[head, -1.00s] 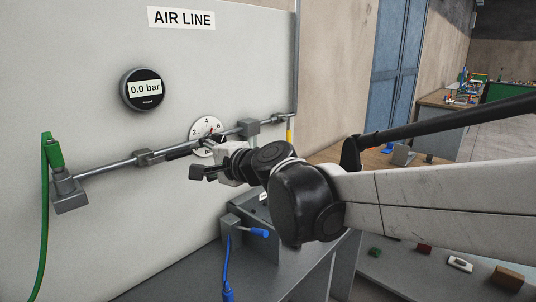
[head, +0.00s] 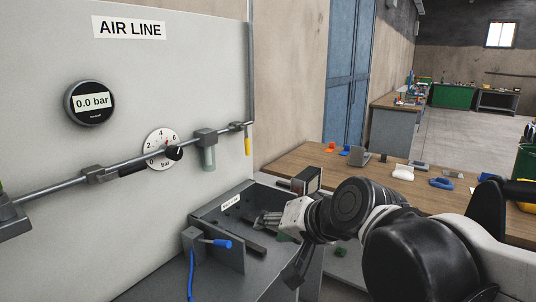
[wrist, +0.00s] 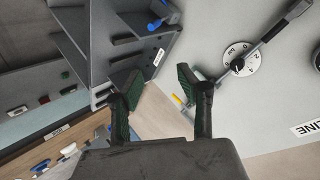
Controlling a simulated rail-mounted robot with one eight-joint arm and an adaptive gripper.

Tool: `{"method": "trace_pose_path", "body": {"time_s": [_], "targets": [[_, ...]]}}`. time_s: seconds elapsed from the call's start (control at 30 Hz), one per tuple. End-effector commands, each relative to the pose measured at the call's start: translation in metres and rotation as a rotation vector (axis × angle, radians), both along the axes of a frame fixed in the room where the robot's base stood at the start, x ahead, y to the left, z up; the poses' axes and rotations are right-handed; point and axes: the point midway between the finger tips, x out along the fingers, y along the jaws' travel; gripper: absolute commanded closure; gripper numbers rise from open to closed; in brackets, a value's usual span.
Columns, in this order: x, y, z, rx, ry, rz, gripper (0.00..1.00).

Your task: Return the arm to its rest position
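My gripper shows in the wrist view (wrist: 155,80) with its two dark green-padded fingers spread wide and nothing between them. In the head view my arm reaches in from the lower right, and its white and black end is over the grey bench (head: 262,255), clear of the AIR LINE panel (head: 140,70). The fingers are small and partly hidden there. The regulator dial (head: 155,138) with its black knob (head: 174,152) stands free on the panel. The gripper touches nothing that I can see.
The round gauge (head: 90,102) reads 0.0 bar. A grey bracket with a blue handle (head: 222,243) and blue hose stands on the bench near my arm. A wooden table (head: 300,160) behind holds several small items. Floor at the back right is open.

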Motion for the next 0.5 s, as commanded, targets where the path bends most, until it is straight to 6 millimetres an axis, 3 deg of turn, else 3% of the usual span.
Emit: {"method": "trace_pose_path", "body": {"time_s": [0.1, 0.3, 0.5], "targets": [[-0.030, -0.057, -0.027, -0.171, 0.005, -0.020, 0.65], [-0.081, -0.138, -0.069, -0.439, 0.046, -0.040, 0.65], [-0.114, -0.182, -0.091, -0.591, 0.090, -0.052, 0.65]]}}
